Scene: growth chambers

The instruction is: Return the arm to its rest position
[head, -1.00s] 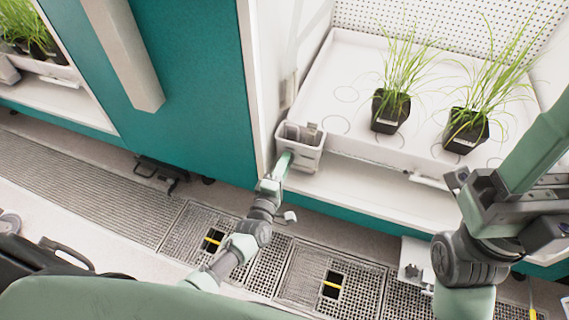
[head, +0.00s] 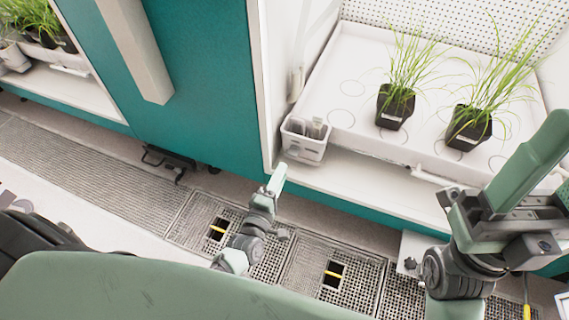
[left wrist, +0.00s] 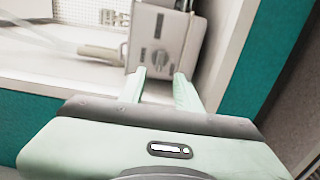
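My left arm reaches in from the bottom of the head view. Its gripper (head: 277,180) is in front of the chamber's lower sill, apart from the small white bin (head: 303,150) at the shelf's front left corner. In the left wrist view the two pale green fingers of the left gripper (left wrist: 160,90) stand apart with nothing between them. My right arm (head: 500,220) is folded at the right of the head view. Its fingers are not seen.
Two black pots of grass (head: 395,108) (head: 468,128) stand on the white chamber tray (head: 345,60). A teal panel (head: 205,75) is left of the opening. Another plant shelf (head: 85,95) is at far left. Metal floor grates (head: 310,270) lie below.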

